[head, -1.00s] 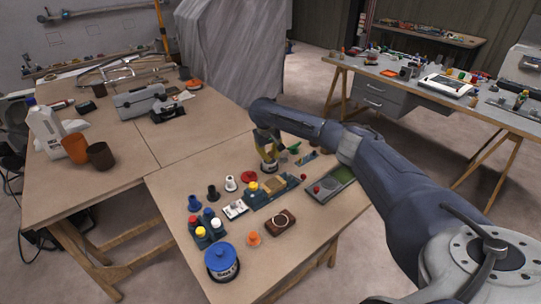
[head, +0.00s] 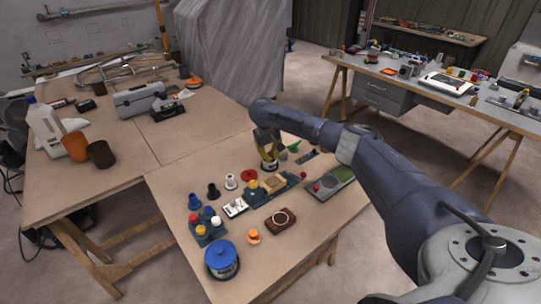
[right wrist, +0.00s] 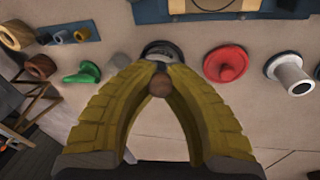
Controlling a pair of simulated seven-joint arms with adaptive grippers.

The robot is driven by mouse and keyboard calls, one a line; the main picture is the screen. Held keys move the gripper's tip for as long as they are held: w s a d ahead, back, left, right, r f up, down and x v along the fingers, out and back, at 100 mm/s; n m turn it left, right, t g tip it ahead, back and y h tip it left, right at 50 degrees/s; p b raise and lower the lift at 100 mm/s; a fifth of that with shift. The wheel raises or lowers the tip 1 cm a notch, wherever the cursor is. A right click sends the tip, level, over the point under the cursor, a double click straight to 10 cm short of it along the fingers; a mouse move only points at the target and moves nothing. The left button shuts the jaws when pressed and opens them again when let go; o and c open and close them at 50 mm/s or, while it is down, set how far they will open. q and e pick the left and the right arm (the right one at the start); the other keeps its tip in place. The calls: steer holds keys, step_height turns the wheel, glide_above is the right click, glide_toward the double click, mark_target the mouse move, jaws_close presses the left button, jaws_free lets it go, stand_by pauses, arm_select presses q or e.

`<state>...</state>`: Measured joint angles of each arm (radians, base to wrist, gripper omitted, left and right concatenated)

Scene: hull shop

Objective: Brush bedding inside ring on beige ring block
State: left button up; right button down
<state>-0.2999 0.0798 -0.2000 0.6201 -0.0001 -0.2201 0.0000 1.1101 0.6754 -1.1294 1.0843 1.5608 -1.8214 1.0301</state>
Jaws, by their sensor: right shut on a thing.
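My right gripper (head: 268,164) is low over the far part of the near table. In the right wrist view its yellow fingers (right wrist: 160,82) are closed on a round brown knob (right wrist: 159,86), which looks like the top of a brush handle. A dark round cup or base (right wrist: 162,50) shows just beyond it; the bristles are hidden. My left gripper is not in view.
A red disc (right wrist: 226,63), a grey-white flanged tube (right wrist: 290,73) and a green funnel-like piece (right wrist: 83,73) stand close around the gripper. A dark tray with a green pad (head: 341,175) is at the right. A blue-lidded tub (head: 221,260) and bottles (head: 205,225) stand at front left.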

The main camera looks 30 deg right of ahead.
mark_target(270, 152)
steer(key=shift+w+d+v, duration=0.1)
steer(key=shift+d+v, duration=0.1)
steer(key=shift+v, duration=0.95)
steer(key=shift+w+d+v, duration=0.1)
steer(key=shift+d+v, duration=0.15)
steer(key=shift+v, duration=0.9)
steer(key=shift+w+d+v, duration=0.1)
steer(key=shift+d+v, duration=0.1)
steer(key=shift+v, duration=0.9)
steer(key=shift+r, duration=0.2)
